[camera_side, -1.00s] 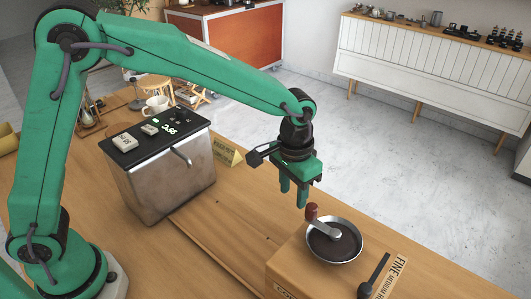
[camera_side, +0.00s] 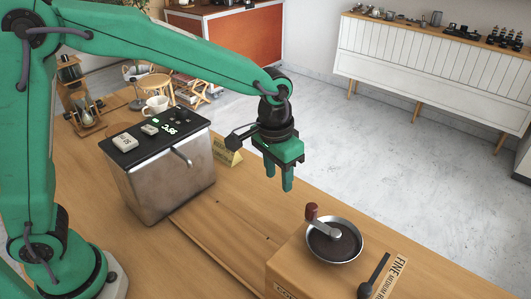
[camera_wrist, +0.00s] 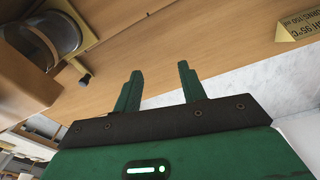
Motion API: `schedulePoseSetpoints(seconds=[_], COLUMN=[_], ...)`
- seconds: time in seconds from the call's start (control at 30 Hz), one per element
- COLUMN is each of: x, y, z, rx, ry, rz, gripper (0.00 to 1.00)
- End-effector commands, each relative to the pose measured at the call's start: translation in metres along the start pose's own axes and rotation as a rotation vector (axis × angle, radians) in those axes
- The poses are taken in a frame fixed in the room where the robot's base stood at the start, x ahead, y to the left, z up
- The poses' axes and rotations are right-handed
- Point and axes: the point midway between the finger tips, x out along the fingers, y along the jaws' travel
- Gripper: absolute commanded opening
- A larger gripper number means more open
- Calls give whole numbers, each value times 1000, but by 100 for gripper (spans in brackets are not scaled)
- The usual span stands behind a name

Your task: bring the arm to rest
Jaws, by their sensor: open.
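My gripper (camera_side: 279,184) is green and hangs in the air above the wooden counter (camera_side: 225,232), pointing down. Its two fingers are apart with nothing between them. In the wrist view the open fingers (camera_wrist: 159,75) have the bare wood behind them. The coffee grinder (camera_side: 330,262) stands to the right of my gripper and nearer the camera, with a metal bowl (camera_side: 348,264) of dark grounds and a crank with a reddish knob (camera_side: 311,211). My gripper is clear of it.
A metal machine with a black top (camera_side: 165,182) stands left of my gripper, with a side lever. A small yellow sign (camera_side: 226,153) stands behind it. A white cup (camera_side: 155,106) is at the back. A black spoon (camera_side: 374,277) lies right of the grinder's bowl.

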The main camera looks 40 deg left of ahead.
Motion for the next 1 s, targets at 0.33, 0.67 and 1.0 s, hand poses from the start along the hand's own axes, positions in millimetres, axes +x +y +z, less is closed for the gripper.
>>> schedulePoseSetpoints(seconds=[0.33,0.67,1.0], x=[-57,-94,-113], y=[-51,-90,-119], z=[41,93,152], rx=[-54,-105,-155], ry=[104,204,307], rz=[4,-6,-33], gripper=[41,41,41])
